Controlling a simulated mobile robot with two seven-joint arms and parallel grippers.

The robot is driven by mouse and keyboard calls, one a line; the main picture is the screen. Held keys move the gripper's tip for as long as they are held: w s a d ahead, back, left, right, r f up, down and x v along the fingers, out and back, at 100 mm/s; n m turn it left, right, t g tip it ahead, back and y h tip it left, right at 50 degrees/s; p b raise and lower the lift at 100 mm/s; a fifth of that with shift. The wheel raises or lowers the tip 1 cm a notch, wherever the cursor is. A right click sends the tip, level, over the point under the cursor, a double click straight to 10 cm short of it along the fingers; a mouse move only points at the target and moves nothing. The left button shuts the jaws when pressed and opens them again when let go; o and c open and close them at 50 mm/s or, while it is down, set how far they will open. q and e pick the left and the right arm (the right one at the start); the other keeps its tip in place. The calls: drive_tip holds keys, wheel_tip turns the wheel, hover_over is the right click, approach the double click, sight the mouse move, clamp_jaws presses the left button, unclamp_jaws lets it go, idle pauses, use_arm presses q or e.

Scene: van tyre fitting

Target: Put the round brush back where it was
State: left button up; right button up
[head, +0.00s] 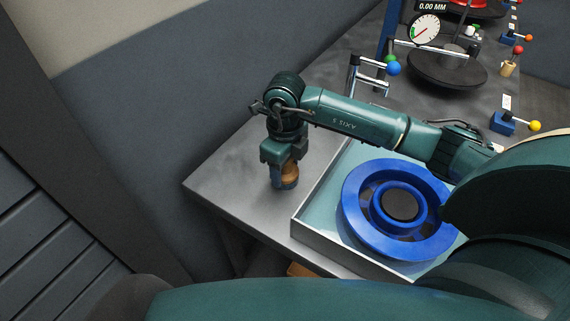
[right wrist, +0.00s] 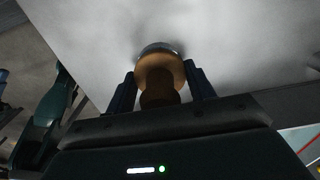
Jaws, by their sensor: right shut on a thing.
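The round brush, with a turned wooden handle (head: 291,169), is upright in my right gripper (head: 285,182), which points down over the bare left corner of the grey table (head: 222,180). In the right wrist view the wooden handle (right wrist: 160,72) sits between the two dark fingers of the gripper (right wrist: 162,88). A pale metallic rim shows at its far end, close to the table top. I cannot tell whether the brush touches the table. The fingers hide part of it. My left gripper is not in view.
A tray with pale walls (head: 300,232) holding a blue wheel rim (head: 357,222) stands right of the brush. A blue-ball-ended rack (head: 393,68), a dial gauge (head: 424,30) and a black turntable (head: 447,72) stand farther back. The table corner around the brush is clear.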

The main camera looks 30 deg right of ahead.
drive_tip(key=shift+f, duration=0.2)
drive_tip(key=o, duration=0.9)
drive_tip(key=shift+r, duration=0.1)
drive_tip(key=shift+o, duration=0.2)
drive_tip(key=shift+r, duration=0.6)
wheel_tip(320, 180, up, 11)
drive_tip(key=shift+r+b, duration=0.1)
drive_tip(key=shift+b, duration=0.35)
